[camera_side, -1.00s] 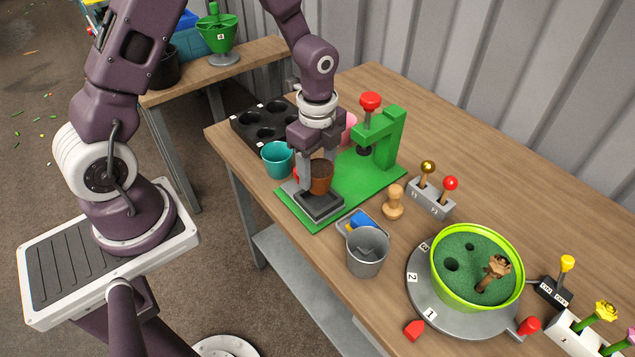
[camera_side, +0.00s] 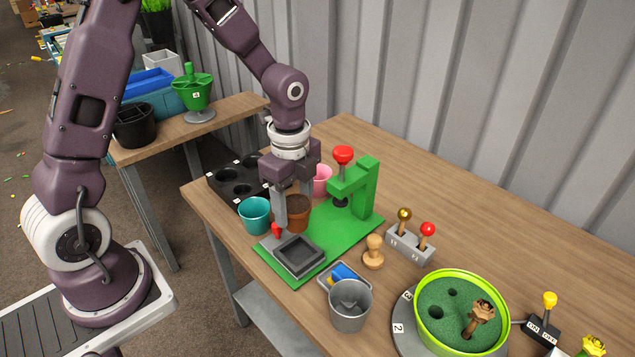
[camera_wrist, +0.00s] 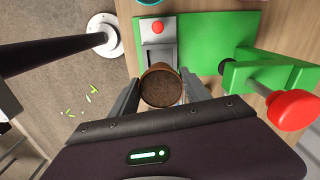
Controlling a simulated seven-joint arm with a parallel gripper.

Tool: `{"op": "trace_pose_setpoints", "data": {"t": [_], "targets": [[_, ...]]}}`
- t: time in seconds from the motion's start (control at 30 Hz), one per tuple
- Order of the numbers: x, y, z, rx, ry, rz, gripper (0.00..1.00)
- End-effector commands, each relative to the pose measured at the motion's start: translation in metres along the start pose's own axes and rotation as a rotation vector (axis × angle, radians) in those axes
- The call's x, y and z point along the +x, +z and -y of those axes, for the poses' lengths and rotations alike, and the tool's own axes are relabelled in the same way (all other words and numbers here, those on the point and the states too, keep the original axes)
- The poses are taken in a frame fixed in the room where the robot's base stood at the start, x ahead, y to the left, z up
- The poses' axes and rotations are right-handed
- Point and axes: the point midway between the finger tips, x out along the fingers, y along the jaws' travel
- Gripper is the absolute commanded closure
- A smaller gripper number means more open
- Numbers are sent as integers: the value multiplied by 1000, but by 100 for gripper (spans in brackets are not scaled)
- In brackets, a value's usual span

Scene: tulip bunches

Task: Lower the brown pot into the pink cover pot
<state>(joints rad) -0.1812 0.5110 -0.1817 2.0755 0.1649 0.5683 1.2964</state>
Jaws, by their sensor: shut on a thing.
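The brown pot (camera_side: 299,208), filled with dark soil, is upright between the fingers of my gripper (camera_side: 291,214). In the wrist view, the brown pot (camera_wrist: 161,88) has one finger on each side. My gripper is shut on it over the green board. The pink cover pot (camera_side: 322,179) stands behind and to the right of the brown pot, partly hidden by my gripper. The two pots are apart. I do not see the pink cover pot in the wrist view. How high the brown pot is above the board is hard to tell.
A teal pot (camera_side: 255,215) stands close on the left and a black holed tray (camera_side: 232,181) behind it. A green press (camera_side: 356,187) with a red knob rises on the right. The square grey holder (camera_side: 298,255) in front is empty.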

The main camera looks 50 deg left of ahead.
Motion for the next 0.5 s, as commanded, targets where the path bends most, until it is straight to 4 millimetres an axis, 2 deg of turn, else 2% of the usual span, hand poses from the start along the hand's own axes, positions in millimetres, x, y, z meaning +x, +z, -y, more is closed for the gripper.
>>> {"op": "trace_pose_setpoints", "data": {"t": [0.17, 0.5], "targets": [[-5, 0, 1, -1, -2, 0, 89], [-88, 0, 1, -1, -7, 0, 89]]}}
